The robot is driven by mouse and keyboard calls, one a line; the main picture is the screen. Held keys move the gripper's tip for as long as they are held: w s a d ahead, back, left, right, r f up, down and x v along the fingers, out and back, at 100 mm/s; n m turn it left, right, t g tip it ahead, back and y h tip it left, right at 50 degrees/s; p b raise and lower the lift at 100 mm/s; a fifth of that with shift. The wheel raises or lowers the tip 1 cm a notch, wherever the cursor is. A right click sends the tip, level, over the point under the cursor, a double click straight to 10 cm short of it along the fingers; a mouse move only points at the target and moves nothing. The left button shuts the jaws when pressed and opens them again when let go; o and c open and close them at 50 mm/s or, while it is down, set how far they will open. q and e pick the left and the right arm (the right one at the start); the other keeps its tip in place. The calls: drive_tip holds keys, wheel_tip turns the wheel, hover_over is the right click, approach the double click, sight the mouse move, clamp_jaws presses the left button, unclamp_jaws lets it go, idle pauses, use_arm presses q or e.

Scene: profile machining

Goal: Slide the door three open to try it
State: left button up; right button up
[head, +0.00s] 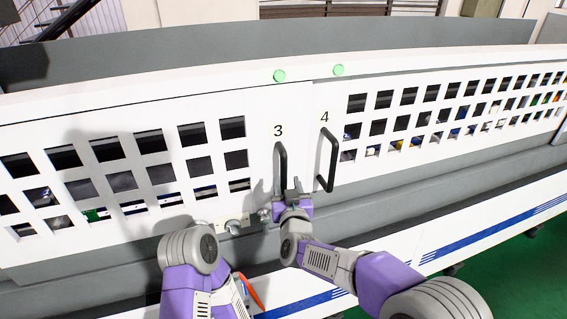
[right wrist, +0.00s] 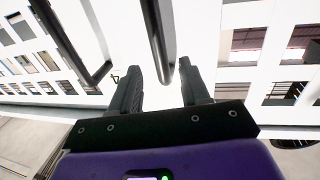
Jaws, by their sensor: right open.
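Door three (head: 205,135) is a white panel with square windows and the number 3 near its right edge. Its black bar handle (head: 281,165) stands upright below the number. My right gripper (head: 292,187) is at the lower part of this handle. In the right wrist view its open fingers (right wrist: 162,72) stand either side of a black bar (right wrist: 159,35), with visible gaps; contact is not clear. Only a link of my left arm shows at the lower left in the head view; I do not make out its gripper.
Door four (head: 400,115), with its own black handle (head: 327,160), adjoins on the right; that handle is close to my right gripper. Green round buttons (head: 279,76) sit on the rail above. Small knobs (head: 233,226) lie below door three. Green floor (head: 520,275) shows lower right.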

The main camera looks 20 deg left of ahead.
sight(284, 172)
drive_tip(key=shift+p+x, duration=0.7)
drive_tip(key=shift+x, duration=3)
drive_tip(key=shift+f, duration=0.1)
clamp_jaws()
